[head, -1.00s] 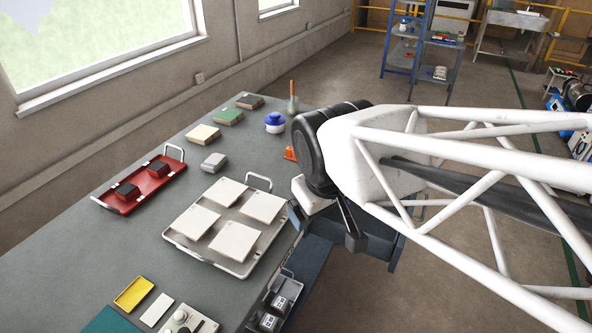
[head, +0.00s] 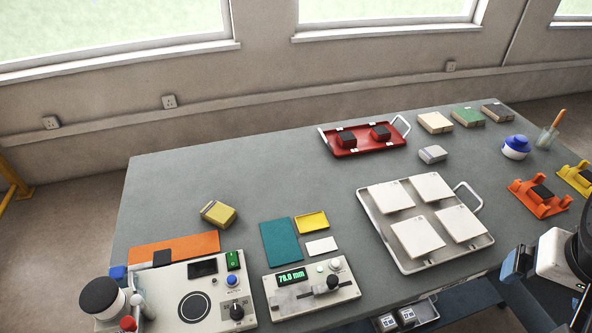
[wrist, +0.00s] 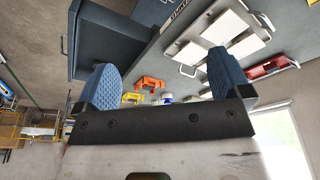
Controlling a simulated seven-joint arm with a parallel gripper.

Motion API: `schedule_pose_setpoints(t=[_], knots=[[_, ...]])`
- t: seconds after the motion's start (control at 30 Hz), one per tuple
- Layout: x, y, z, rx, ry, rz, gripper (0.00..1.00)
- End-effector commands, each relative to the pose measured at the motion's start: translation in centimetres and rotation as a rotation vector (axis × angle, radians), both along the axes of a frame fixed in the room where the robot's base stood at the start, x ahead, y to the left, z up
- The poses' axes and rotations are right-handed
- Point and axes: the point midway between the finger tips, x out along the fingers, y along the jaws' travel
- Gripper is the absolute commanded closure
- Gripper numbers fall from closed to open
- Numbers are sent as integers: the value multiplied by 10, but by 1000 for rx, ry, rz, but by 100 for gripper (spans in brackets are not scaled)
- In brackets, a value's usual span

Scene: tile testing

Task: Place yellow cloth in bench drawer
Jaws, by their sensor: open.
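A folded yellow piece (head: 218,213) with a greyish top lies on the bench at the left in the head view; it may be the yellow cloth. A flat yellow dish with a rim (head: 312,222) lies further right. My gripper (wrist: 162,82) is open, its blue-padded fingers wide apart with nothing between them. In the head view its blue pad (head: 518,264) shows at the right edge, far from both yellow things. A dark blue drawer (wrist: 105,45) with a metal handle stands pulled out beside the bench in the wrist view; I see nothing in it.
A tray of white tiles (head: 375,240) and a red tray (head: 365,150) stand on the bench (head: 300,180). An orange strip (head: 175,247), a teal mat (head: 281,242) and two instruments surround the yellow things. The bench middle, above them, is clear.

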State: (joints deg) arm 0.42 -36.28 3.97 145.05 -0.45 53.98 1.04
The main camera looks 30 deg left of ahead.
Motion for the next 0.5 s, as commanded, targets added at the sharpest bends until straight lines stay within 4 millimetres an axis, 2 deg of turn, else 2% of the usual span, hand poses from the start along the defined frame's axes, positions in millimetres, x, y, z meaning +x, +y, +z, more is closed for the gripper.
schedule_pose_setpoints(t=[0.17, 0.27, 0.37, 0.5], knots=[[5, 11, -3, 37, 9, -6, 4], [12, 26, -7, 89, 23, -17, 4], [20, 47, -12, 161, 44, -33, 4], [33, 86, -21, 285, 93, -70, 4]])
